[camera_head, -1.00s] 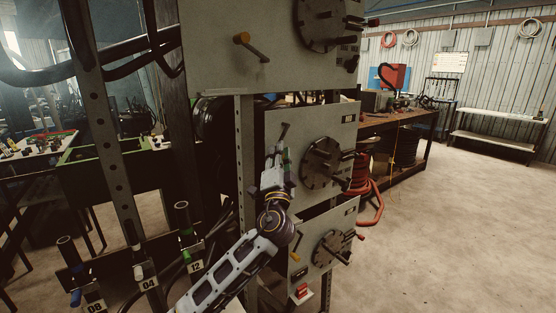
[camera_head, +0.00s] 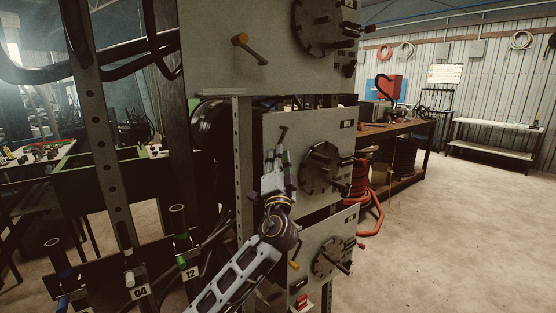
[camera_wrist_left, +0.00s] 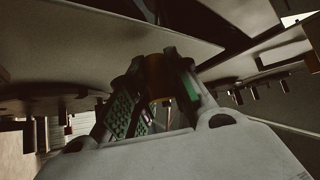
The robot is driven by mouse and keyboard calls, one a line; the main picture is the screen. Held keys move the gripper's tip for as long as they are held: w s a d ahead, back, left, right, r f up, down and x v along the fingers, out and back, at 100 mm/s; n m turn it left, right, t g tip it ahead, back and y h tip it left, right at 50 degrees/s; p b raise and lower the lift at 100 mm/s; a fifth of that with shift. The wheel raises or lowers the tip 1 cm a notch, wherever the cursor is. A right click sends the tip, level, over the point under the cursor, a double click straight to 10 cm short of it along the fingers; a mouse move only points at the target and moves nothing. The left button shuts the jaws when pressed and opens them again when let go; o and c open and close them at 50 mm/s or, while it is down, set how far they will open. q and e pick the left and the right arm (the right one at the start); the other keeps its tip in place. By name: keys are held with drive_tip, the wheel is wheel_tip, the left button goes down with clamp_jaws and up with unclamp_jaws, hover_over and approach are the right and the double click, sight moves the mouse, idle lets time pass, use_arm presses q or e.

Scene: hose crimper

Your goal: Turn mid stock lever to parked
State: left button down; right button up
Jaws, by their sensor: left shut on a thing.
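The mid stock panel (camera_head: 335,128) carries a round dark plate (camera_head: 320,168) with pegs. To the left of that plate is the mid stock lever, whose thin dark arm (camera_head: 283,133) shows tilted above my gripper. My left gripper (camera_head: 274,158) is at the lower part of this lever and is shut on it. In the left wrist view an orange-brown cylindrical grip (camera_wrist_left: 158,78) sits between my fingers, which hide part of it. My right gripper is not in view.
The upper panel (camera_head: 215,70) has a yellow-knobbed lever (camera_head: 241,40). The lower panel (camera_head: 345,226) has a yellow-ended lever (camera_head: 294,266). A post (camera_head: 243,150) stands left of the panels. Numbered holders (camera_head: 190,273) stand lower left. Floor (camera_head: 460,230) at right is clear.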

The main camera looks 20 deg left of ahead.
use_arm(q)
drive_tip(key=c, duration=1.3)
unclamp_jaws()
drive_tip(key=shift+w, duration=0.1)
drive_tip(key=shift+f, duration=0.1)
drive_tip(key=shift+v, duration=6)
drive_tip(key=shift+d, duration=0.1)
